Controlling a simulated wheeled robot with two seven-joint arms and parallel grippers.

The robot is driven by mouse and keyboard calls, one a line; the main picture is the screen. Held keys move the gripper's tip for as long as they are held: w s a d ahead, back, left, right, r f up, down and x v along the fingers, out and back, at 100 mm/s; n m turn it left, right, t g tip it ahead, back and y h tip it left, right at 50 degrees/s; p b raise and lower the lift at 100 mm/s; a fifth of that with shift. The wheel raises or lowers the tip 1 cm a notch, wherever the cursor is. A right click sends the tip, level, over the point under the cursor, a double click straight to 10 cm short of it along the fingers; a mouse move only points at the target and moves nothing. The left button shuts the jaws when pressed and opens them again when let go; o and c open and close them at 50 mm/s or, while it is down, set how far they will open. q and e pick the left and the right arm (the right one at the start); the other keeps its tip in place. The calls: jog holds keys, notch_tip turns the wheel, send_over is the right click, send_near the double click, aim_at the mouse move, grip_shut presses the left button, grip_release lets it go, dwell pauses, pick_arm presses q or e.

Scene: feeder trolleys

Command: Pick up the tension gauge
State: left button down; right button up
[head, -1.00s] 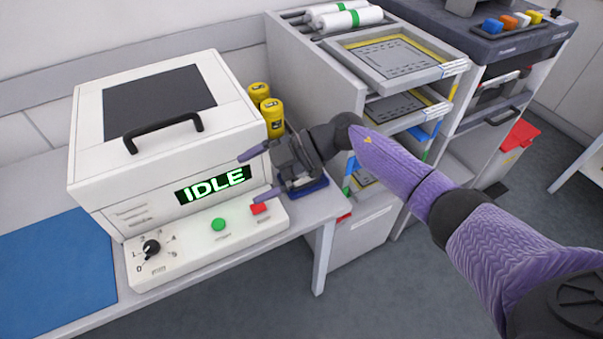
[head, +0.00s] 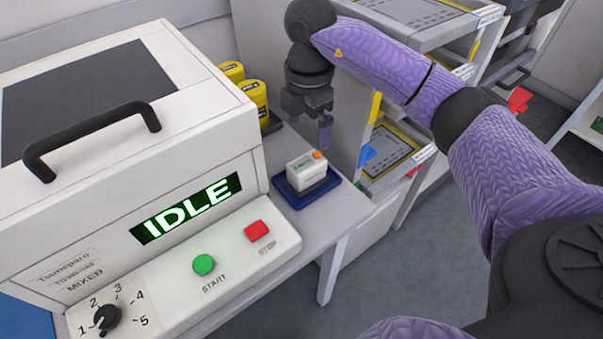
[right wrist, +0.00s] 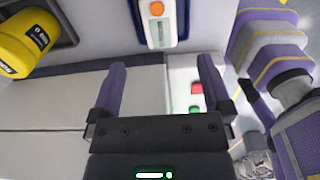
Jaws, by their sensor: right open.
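The tension gauge (head: 308,172) is a small white box with an orange button on top. It sits on a dark blue holder (head: 294,198) at the right end of the bench, beside the mixer. My right gripper (head: 313,132) points down above and just behind it, open and empty, apart from the gauge. In the right wrist view the gauge (right wrist: 158,30) is at the top centre, beyond the open fingertips (right wrist: 161,65). Its upper end is cut off there. My left gripper is not in view.
The white mixer (head: 220,130) with its IDLE display stands close on the left. Yellow canisters (head: 256,98) stand behind the gauge. A shelf unit (head: 352,125) with trays rises at the right. A narrow strip of bench (head: 330,212) is bare around the holder.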

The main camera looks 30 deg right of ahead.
aim_at(307, 162)
notch_tip(307, 162, down, 11)
jog(key=b, duration=0.4)
jog(key=shift+r, duration=0.3)
grip_shut()
